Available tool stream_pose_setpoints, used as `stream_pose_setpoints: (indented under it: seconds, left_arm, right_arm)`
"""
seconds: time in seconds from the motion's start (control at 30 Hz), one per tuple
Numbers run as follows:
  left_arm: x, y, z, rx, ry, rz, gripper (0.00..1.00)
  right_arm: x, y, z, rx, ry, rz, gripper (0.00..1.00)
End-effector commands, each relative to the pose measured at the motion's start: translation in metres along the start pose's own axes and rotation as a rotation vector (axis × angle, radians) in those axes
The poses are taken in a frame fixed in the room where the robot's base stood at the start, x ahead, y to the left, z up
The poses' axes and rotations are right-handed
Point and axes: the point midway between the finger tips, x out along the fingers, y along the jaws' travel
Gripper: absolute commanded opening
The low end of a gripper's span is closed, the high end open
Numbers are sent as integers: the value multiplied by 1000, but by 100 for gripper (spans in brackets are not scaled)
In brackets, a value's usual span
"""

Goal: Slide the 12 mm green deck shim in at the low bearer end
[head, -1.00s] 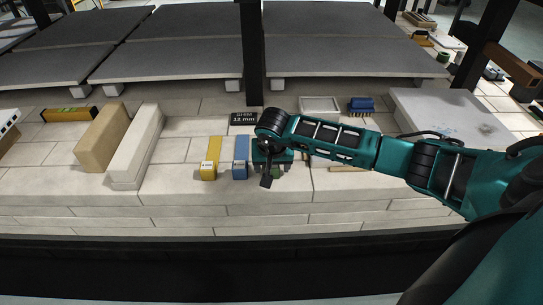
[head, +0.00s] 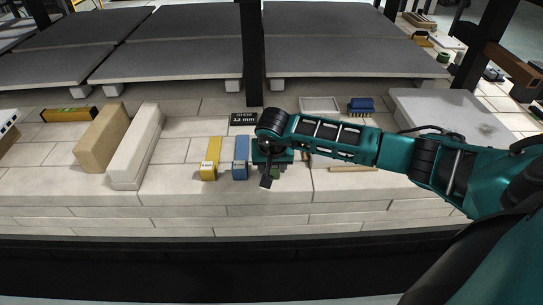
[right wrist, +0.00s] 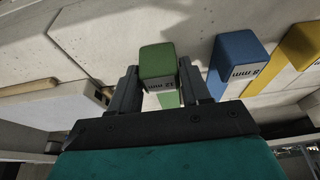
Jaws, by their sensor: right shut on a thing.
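The green shim (right wrist: 157,62), marked 12 mm, stands between the two fingers of my right gripper (right wrist: 157,88) in the right wrist view. The gripper is shut on it. In the head view my right gripper (head: 271,168) is low over the pale brick ledge, just right of the blue shim, and hides most of the green shim (head: 276,175). The grey deck slabs (head: 180,57) lie behind on pale bearers; bearer ends (head: 234,86) show under their front edge. I cannot tell which end is low. My left gripper is not in view.
A blue shim (head: 240,158) and a yellow shim (head: 210,158) lie to the left. A black 12 mm sign (head: 243,119) and a dark post (head: 251,55) stand behind. A white tray (head: 320,105), a blue brush (head: 361,106) and a pale slab (head: 450,110) are at right.

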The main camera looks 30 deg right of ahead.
Motion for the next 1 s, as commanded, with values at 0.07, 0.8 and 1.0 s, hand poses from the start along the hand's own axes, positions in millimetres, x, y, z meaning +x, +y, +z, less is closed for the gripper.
stream_pose_setpoints:
  seconds: [0.07, 0.8, 1.0]
  left_arm:
    - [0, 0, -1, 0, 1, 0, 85]
    - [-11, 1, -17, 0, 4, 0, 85]
    - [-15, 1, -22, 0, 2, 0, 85]
  right_arm:
    - [0, 0, 0, 0, -1, 0, 24]
    - [-22, 0, -8, -1, 1, 0, 10]
    - [-32, 0, -12, 0, 1, 0, 10]
